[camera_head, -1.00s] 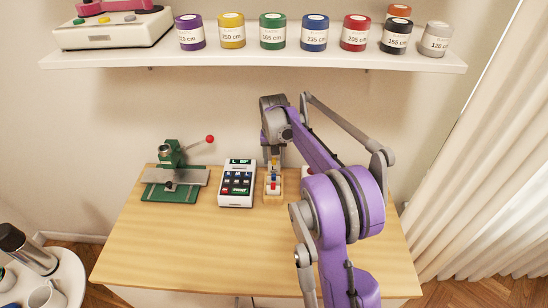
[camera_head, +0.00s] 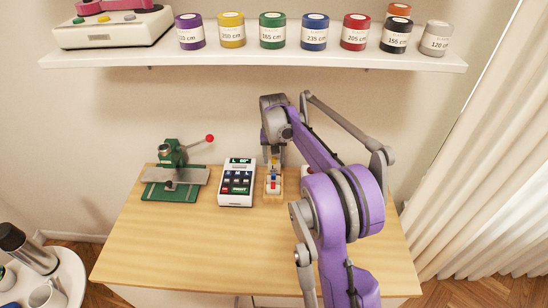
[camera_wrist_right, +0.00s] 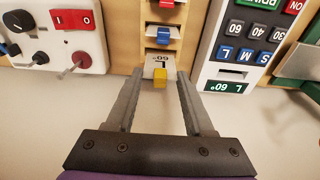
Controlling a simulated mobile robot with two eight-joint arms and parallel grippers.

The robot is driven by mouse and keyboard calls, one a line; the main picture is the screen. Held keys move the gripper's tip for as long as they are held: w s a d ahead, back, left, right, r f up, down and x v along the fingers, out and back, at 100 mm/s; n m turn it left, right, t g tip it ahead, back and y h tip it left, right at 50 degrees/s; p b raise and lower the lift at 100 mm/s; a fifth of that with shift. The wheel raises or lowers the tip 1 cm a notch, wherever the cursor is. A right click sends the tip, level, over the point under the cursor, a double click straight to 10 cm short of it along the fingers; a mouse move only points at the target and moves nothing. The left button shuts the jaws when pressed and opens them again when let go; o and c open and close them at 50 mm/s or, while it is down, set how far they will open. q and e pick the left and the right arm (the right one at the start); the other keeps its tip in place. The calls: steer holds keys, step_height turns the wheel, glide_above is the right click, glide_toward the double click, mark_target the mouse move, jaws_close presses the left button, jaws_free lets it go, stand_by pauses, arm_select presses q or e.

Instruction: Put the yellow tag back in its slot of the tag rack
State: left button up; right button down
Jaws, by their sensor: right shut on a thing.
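The yellow tag (camera_wrist_right: 160,78) is a white plate with a yellow grip, between the fingertips of my right gripper (camera_wrist_right: 160,74). The gripper is shut on it. In the head view the right gripper (camera_head: 273,148) is at the back of the table, over the far end of the tag rack, partly hidden by its own arm. The wooden tag rack (camera_wrist_right: 147,44) holds a blue tag (camera_wrist_right: 163,36) and a red tag (camera_wrist_right: 167,4) in line beyond the yellow one. Whether the yellow tag touches the rack or its slot, I cannot tell. My left gripper is out of view.
A white keypad device (camera_head: 237,184) stands close to the left of the rack. A green press (camera_head: 172,182) with a red-knobbed lever is farther left. A white control box (camera_wrist_right: 62,40) with knobs and a red switch is on the rack's other side. The front of the table (camera_head: 210,255) is clear.

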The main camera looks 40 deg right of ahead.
steer(key=shift+f, duration=0.25)
steer(key=shift+f+b, duration=0.85)
steer(key=shift+f, duration=0.5)
steer(key=shift+c, duration=1)
jaws_free()
step_height(320, 180, up, 11)
steer(key=s, duration=0.1)
steer(key=shift+a+p, duration=0.3)
steer(key=shift+a, duration=0.1)
steer(key=shift+f, duration=0.1)
